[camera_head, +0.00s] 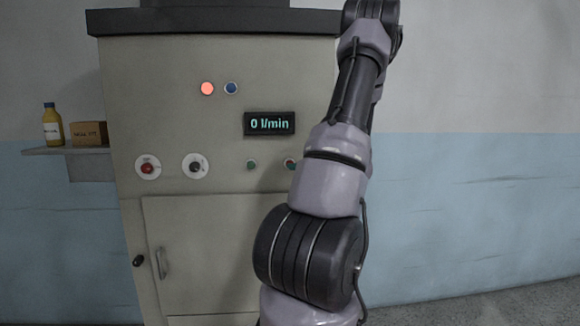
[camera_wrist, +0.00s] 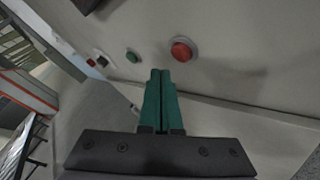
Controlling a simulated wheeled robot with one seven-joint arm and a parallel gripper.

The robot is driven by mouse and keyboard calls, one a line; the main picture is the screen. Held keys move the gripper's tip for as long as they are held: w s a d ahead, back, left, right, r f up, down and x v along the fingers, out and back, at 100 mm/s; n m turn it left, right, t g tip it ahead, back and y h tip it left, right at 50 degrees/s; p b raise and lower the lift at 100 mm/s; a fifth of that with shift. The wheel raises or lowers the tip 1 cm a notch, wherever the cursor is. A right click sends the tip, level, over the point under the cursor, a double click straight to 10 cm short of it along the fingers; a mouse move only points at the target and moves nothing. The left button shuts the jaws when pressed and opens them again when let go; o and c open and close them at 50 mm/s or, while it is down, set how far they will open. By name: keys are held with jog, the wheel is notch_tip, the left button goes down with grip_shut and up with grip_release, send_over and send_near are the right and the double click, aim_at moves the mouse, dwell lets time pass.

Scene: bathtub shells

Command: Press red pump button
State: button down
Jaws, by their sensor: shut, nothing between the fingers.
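A round red button (camera_wrist: 181,50) in a pale ring sits on the grey cabinet panel in the wrist view. It appears to be the one partly behind my arm in the head view (camera_head: 289,163). A green button (camera_wrist: 132,56) is to its left and also shows in the head view (camera_head: 252,164). My gripper (camera_wrist: 160,73) has green fingers, closed together and empty. In the wrist picture its tips lie just below and left of the red button. I cannot tell whether they touch the panel. The head view does not show my fingers.
The cabinet (camera_head: 220,130) also carries a second red button (camera_head: 147,168), a black knob (camera_head: 195,166), a lit red lamp (camera_head: 207,88), a blue lamp (camera_head: 231,88) and a display (camera_head: 269,123) reading 0 l/min. A shelf (camera_head: 70,150) holds a yellow bottle (camera_head: 52,125) and a box (camera_head: 88,133).

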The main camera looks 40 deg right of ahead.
jog(key=s+a, duration=0.2)
jog(key=s, duration=0.1)
dwell(0.9)
jog(key=s+a+r+n+g+y, duration=0.1)
jog(key=a+r+n+g, duration=0.15)
jog(key=a+n, duration=0.5)
jog(key=s+a+r+n+g+y, duration=0.15)
jog(key=a+n+g, duration=0.3)
jog(key=a, duration=0.55)
jog(key=s+a+r+n+g+y, duration=0.1)
jog(key=a+r+n+g+y, duration=0.15)
jog(key=a+n, duration=0.55)
jog(key=s+a+r+n+h, duration=0.7)
jog(key=s+n, duration=0.5)
jog(key=n, duration=0.4)
jog(key=shift+s+a+r+n+t, duration=0.3)
jog(key=shift+s+a+r+t, duration=0.1)
jog(key=shift+a+r, duration=0.45)
